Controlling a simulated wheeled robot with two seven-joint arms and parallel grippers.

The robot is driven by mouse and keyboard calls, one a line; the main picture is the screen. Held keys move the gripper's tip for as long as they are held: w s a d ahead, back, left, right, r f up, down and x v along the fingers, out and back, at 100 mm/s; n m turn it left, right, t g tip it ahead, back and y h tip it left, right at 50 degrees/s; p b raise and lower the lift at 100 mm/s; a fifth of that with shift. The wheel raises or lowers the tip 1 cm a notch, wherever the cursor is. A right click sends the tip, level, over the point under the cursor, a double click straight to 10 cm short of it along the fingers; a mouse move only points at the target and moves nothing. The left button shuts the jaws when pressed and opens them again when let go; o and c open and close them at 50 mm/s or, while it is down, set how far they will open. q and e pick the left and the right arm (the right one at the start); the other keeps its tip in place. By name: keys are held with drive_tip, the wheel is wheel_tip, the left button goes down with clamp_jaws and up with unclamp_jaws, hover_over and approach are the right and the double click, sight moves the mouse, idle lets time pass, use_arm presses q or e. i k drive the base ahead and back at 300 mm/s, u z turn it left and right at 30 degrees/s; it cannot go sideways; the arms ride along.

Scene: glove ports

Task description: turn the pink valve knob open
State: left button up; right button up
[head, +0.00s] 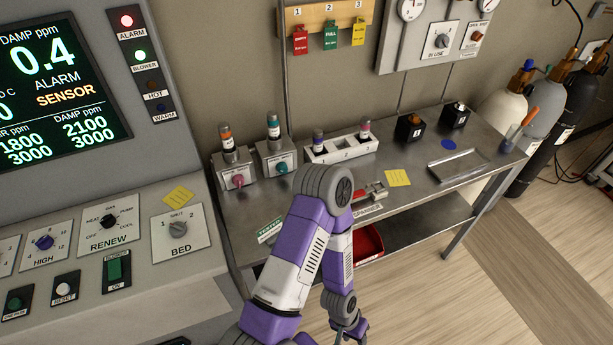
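The pink valve knob (238,181) is on the front of a small grey valve block (228,170) at the left end of the steel bench, with an orange-banded bottle upright on top. The way the knob's pointer faces is too small to read. A purple and white arm of mine, which looks like the right one, rises from the bottom and folds down at the elbow, to the right of the knob. Its gripper (352,333) is low at the bottom edge, partly cut off, well away from the knob; its fingers are unclear. My other gripper is out of view.
A similar block with a teal knob (282,168) stands just right of the pink one. A white numbered rack (342,150) with bottles is further right. The grey control console (130,235) borders the bench on the left. A red bin (368,243) is under the bench.

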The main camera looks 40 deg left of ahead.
sight(239, 180)
drive_tip(key=z, duration=0.75)
drive_tip(key=k, duration=0.65)
drive_tip(key=u, duration=1.05)
